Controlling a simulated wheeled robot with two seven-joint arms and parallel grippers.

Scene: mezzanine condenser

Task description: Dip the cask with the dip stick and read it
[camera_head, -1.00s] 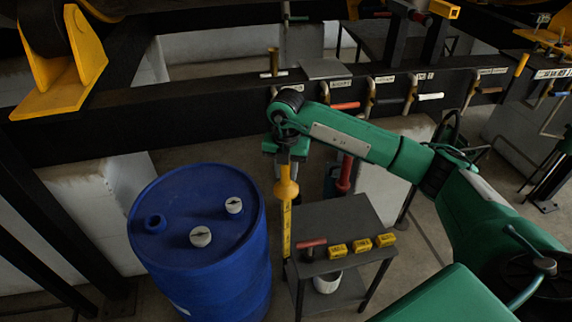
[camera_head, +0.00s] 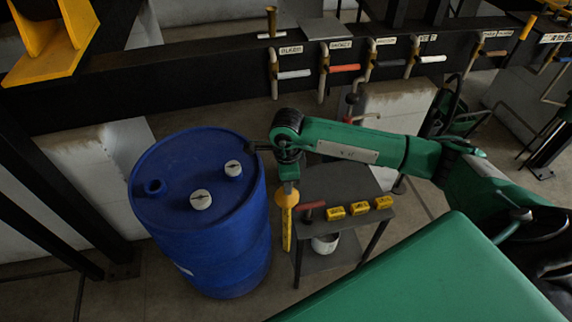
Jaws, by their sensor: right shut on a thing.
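The blue cask (camera_head: 200,215) stands upright on the floor. Its top has an open bung hole (camera_head: 154,187) at the left and two pale caps, one near the middle (camera_head: 201,199) and one at the right (camera_head: 233,168). My right gripper (camera_head: 287,182) is shut on the yellow dip stick (camera_head: 287,215), which hangs upright just right of the cask, outside it. The stick's lower part shows beside the cask; I cannot read its marks. My left gripper is not in view.
A small dark table (camera_head: 340,190) right of the cask bears a red-handled tool (camera_head: 312,207) and several yellow blocks (camera_head: 360,207). A white bucket (camera_head: 325,243) sits on its lower shelf. A black beam with labelled levers (camera_head: 343,68) runs behind.

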